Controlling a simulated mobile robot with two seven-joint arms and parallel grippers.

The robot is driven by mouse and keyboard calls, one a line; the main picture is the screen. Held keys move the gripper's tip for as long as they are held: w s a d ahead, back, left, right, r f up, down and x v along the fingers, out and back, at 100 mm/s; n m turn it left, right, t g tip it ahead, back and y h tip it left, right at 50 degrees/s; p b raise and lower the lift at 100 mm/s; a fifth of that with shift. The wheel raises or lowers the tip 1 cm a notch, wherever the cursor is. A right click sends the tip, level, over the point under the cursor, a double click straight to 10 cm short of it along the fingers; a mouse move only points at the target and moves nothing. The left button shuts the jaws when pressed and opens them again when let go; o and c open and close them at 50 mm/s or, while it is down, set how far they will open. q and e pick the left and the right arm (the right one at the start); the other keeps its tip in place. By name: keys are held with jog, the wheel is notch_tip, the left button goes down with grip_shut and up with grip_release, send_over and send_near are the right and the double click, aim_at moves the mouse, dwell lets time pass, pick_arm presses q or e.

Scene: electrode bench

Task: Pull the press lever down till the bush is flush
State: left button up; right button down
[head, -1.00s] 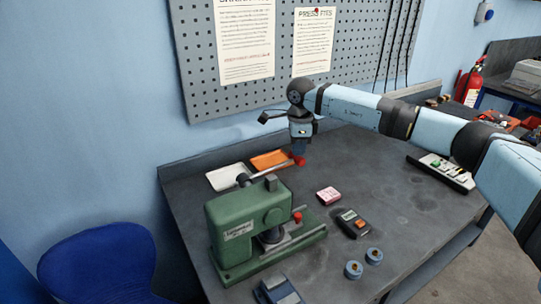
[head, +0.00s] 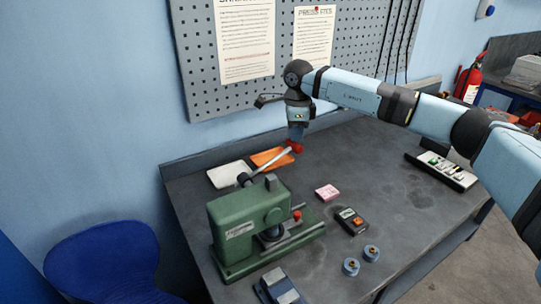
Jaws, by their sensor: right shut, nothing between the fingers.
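The green press (head: 240,225) stands at the front left of the bench. Its grey lever (head: 268,165) slopes up to the right and ends in a red knob (head: 295,147). My right gripper (head: 296,138) is shut, pointing down right over the knob; its fingertips appear to touch the knob from above, with nothing between them. A dark round ram (head: 270,233) shows under the press head. The bush is too small and hidden to make out, so I cannot tell how far in it sits. My left gripper is out of view.
White (head: 231,174) and orange (head: 271,157) trays lie behind the lever. A pink box (head: 327,192), a dark meter (head: 351,221), two blue round pieces (head: 351,267) and a blue-grey block (head: 279,287) lie around the press.

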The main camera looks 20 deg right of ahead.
jog(key=shift+a+r, duration=0.2)
jog(key=shift+r, duration=0.45)
jog(key=shift+r+p, duration=1.5)
jog(key=shift+r, duration=1)
